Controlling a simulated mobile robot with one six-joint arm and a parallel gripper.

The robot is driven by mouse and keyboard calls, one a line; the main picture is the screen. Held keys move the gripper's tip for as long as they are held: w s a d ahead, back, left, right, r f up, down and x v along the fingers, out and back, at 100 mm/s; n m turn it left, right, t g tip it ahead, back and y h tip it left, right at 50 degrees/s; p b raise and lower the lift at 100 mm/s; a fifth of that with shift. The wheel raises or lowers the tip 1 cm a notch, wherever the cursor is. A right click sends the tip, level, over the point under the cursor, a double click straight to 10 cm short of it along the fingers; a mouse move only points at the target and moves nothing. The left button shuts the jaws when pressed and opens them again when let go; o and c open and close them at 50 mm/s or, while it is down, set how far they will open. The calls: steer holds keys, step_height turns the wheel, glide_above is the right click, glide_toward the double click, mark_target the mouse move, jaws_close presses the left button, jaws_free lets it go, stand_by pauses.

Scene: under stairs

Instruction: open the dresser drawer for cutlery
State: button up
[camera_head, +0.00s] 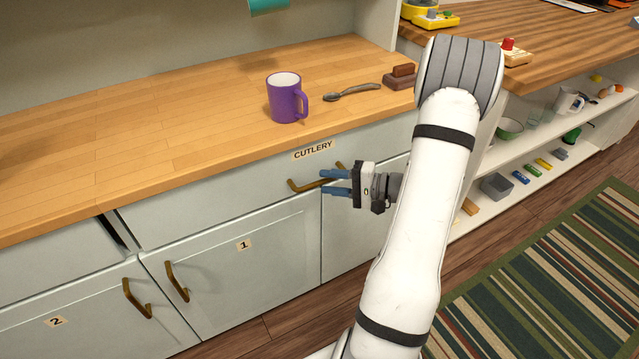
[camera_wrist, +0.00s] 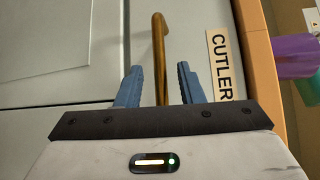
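The cutlery drawer (camera_head: 215,190) is a pale grey front under the wooden top, and its front looks flush with the dresser. Its "CUTLERY" label (camera_head: 313,150) sits at the upper edge; the label also shows in the wrist view (camera_wrist: 224,66). The brass bar handle (camera_head: 305,186) is below the label. My gripper (camera_head: 337,182) is at the handle, with its blue fingers pointing at the drawer. In the wrist view the handle (camera_wrist: 159,60) runs between the two open fingertips (camera_wrist: 158,88), with gaps on both sides. The handle's far end is partly hidden by the gripper in the head view.
A purple mug (camera_head: 285,98), a spoon (camera_head: 352,92) and a brown block (camera_head: 400,78) stand on the wooden top (camera_head: 130,130). Cupboard doors with brass handles (camera_head: 177,281) are below. Open shelves (camera_head: 480,215) and a striped rug (camera_head: 560,270) lie to the right.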

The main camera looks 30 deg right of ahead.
steer(key=shift+x, duration=1.35)
jaws_close()
stand_by(0.3)
